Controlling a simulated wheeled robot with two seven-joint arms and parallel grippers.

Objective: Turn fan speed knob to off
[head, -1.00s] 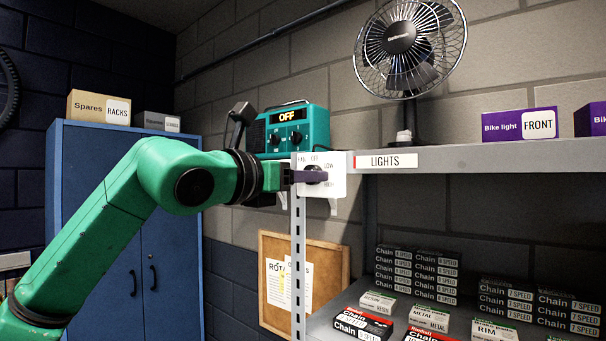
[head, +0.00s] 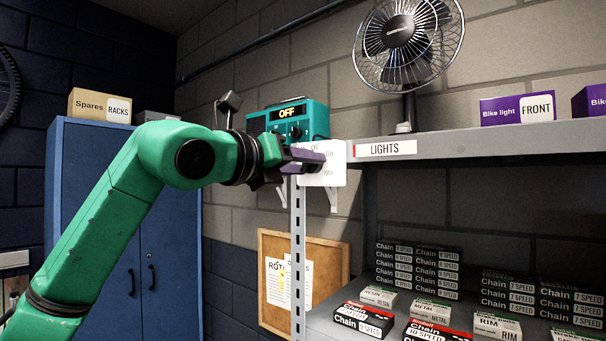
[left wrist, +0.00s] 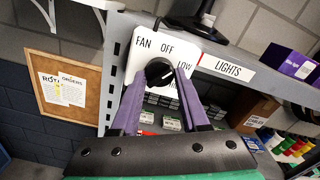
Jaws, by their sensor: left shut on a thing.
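The white fan panel (head: 326,175) is fixed at the left end of the grey shelf. It also shows in the left wrist view (left wrist: 140,62), with the words FAN, OFF and LOW around a black knob (left wrist: 158,71). My left gripper (left wrist: 167,80) has its two purple fingers on either side of the knob and is shut on it. In the head view the left gripper (head: 318,160) reaches the panel from the left and hides most of the knob. I cannot tell which word the knob points to. The fan (head: 408,42) stands on the shelf above. My right gripper is out of view.
A teal radio (head: 292,118) whose display reads OFF stands behind the panel. The shelf (head: 440,150) bears a LIGHTS label and purple bike light boxes (head: 517,108). Chain boxes (head: 415,270) fill the lower shelf. A cork board (head: 330,262) hangs below, and a blue cabinet (head: 95,200) stands left.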

